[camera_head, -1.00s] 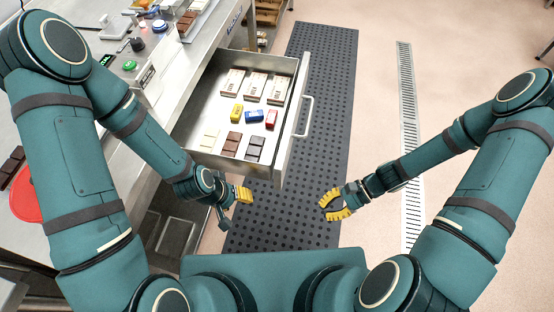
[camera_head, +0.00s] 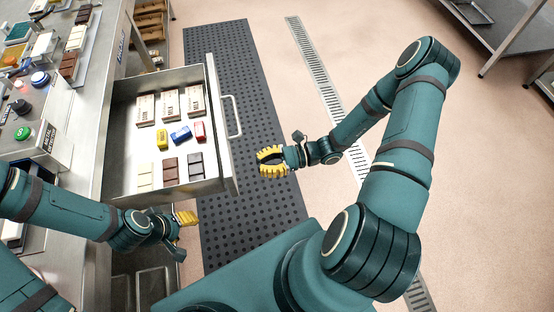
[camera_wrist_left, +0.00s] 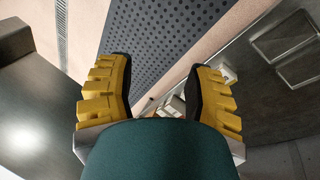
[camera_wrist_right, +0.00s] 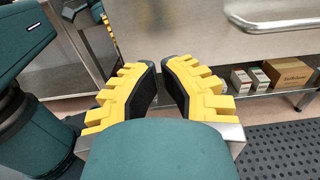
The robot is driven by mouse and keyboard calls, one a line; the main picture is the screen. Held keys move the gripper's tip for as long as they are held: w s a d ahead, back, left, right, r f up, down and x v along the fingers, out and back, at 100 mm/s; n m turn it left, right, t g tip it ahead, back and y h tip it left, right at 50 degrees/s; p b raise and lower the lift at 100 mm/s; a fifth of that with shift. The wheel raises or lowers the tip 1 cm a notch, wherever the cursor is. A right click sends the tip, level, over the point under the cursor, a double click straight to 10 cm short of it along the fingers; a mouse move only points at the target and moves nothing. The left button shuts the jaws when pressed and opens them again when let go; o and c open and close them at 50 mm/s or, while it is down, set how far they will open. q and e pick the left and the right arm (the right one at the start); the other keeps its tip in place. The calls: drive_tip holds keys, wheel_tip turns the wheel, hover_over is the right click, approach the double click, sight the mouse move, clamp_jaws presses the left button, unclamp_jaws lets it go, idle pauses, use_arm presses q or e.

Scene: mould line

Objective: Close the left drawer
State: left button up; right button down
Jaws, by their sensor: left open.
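The open drawer (camera_head: 122,135) sticks out from the steel bench, holding chocolate bars, wrapped bars and small coloured packs. Its front panel (camera_head: 217,120) carries a pale bar handle (camera_head: 237,115). My right gripper (camera_head: 262,162) is just right of the drawer front, apart from it, empty, its yellow fingers partly open with a narrow gap. In the right wrist view, the fingertips (camera_wrist_right: 161,64) point towards a steel front with a curved handle (camera_wrist_right: 275,24). My left gripper (camera_head: 190,218) is below the drawer's near side; the left wrist view shows its fingers (camera_wrist_left: 162,70) apart and empty.
The bench top holds a control box with a green button (camera_head: 22,133) and trays of chocolate at the left. A dark perforated mat (camera_head: 250,205) lies under the drawer front. The floor to the right, with a drain grate (camera_head: 312,60), is clear.

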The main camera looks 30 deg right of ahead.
use_arm(q)
drive_tip(key=shift+w+f+b, duration=0.1)
drive_tip(key=shift+f+b, duration=0.3)
drive_tip(key=shift+f, duration=0.1)
use_arm(e)
drive_tip(key=x, duration=0.6)
drive_tip(key=shift+a, duration=0.15)
drive_tip(key=shift+w+a, duration=0.1)
